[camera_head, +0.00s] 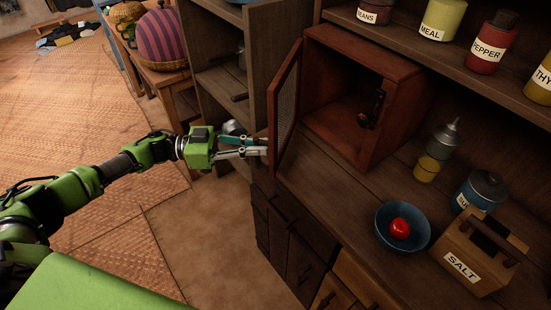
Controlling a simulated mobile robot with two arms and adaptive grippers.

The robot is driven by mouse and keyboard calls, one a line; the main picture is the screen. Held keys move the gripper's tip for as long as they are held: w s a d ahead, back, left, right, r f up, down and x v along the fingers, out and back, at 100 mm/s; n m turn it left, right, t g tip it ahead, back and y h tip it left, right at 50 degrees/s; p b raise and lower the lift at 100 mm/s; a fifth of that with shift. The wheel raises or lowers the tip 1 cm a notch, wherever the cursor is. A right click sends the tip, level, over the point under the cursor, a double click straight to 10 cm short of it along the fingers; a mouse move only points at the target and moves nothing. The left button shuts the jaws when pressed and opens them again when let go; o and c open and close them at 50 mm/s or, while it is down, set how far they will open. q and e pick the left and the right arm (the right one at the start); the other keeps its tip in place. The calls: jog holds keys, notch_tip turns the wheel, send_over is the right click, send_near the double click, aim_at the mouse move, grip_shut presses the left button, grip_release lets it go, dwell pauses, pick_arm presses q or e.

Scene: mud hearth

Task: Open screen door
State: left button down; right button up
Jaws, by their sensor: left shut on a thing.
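The screen door (286,105) is a narrow reddish-brown wooden frame with a mesh panel. It stands swung out from the left side of a small red-brown cabinet (398,118) on the wooden counter. The cabinet's front is open and its dark inside shows. My left gripper (262,146) comes in from the left and is shut at the outer edge of the screen door, low on its frame. The fingertips are partly hidden against the door edge, so the exact part held is hard to see. My right gripper is not in view.
On the counter (325,195) are a blue bowl (378,232) with a red fruit, a salt box (452,262), a blue canister (480,190) and a yellow bottle (427,168). Jars line the shelf above. An open shelf unit (222,85) stands behind the door.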

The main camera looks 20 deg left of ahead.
pick_arm(q)
jog(key=shift+w+a+b, duration=0.25)
jog(key=shift+a+b, duration=0.1)
jog(key=shift+a, duration=0.55)
jog(key=shift+w+a+b, duration=0.25)
jog(key=shift+a+b, duration=0.1)
jog(key=shift+a, duration=0.55)
jog(key=c, duration=2.1)
grip_release()
jog(key=v, duration=1.2)
